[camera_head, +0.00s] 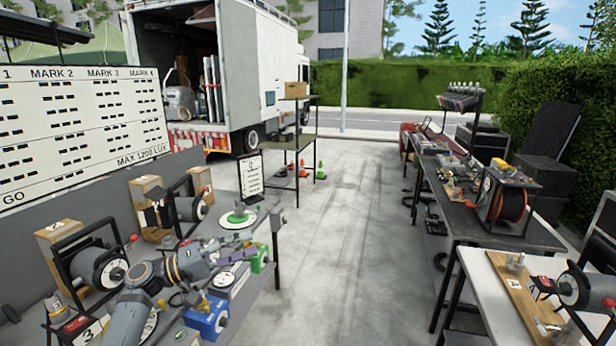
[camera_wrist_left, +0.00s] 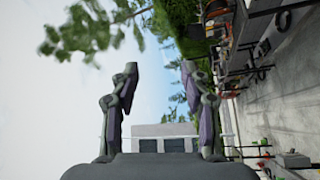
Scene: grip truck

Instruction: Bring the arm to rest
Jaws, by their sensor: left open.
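My left arm comes in from the lower left in the head view. My left gripper (camera_head: 238,257) is over the left workbench (camera_head: 262,300), near its aisle-side edge, with its fingers toward the right. My right gripper is in neither view.
A marked board (camera_head: 80,130) stands behind. The truck (camera_head: 240,60) is at the back. The central aisle (camera_head: 345,230) is clear. A dark table (camera_head: 470,215) stands right.

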